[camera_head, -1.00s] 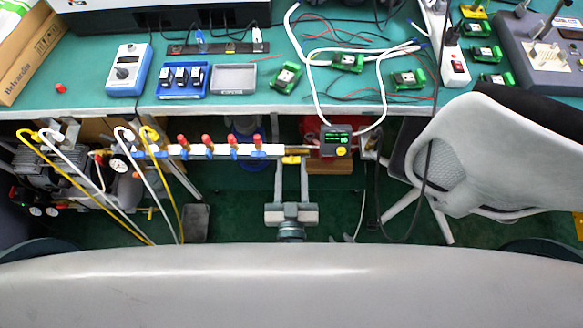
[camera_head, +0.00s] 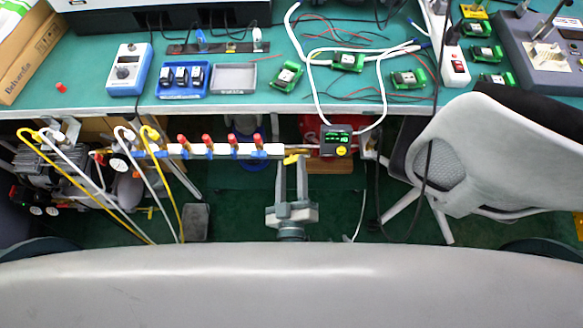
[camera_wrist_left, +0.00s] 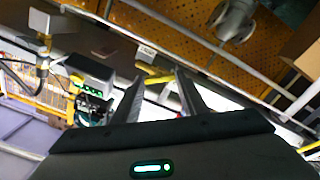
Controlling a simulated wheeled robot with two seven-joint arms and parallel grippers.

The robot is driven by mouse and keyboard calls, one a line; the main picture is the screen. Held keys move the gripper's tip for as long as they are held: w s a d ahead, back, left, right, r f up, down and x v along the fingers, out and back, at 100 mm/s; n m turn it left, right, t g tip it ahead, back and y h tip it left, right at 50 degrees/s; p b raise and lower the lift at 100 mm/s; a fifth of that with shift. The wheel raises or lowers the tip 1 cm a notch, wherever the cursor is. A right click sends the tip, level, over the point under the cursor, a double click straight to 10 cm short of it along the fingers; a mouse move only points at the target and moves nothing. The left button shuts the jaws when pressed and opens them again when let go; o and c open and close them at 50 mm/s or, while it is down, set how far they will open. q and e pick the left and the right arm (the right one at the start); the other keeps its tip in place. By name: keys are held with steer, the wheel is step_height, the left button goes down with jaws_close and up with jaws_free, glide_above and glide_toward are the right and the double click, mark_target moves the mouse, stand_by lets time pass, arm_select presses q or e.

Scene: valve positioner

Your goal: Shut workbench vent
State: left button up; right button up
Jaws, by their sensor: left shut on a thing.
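A small yellow valve handle (camera_head: 292,158) sits on the pipe under the bench's front edge, between a white manifold bar (camera_head: 230,150) and a dark box with a lit green display (camera_head: 337,138). My left gripper (camera_head: 293,161) reaches up to it from below and is shut on it. In the left wrist view, the yellow handle (camera_wrist_left: 157,77) shows between and just beyond the two fingertips (camera_wrist_left: 160,85). The fingers partly hide the handle and its valve body. My right gripper is not in view.
Several red and blue valve levers (camera_head: 206,145) line the manifold. White and yellow hoses (camera_head: 150,170) hang at the left. A grey office chair (camera_head: 480,160) stands at the right. The teal bench (camera_head: 250,105) overhangs the pipe.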

arm_select(q)
steer(key=o, duration=1)
steer(key=shift+o, duration=0.2)
arm_select(e)
steer(key=shift+w+d+r, duration=0.15)
steer(key=shift+w+d, duration=0.05)
steer(key=shift+w, duration=0.5)
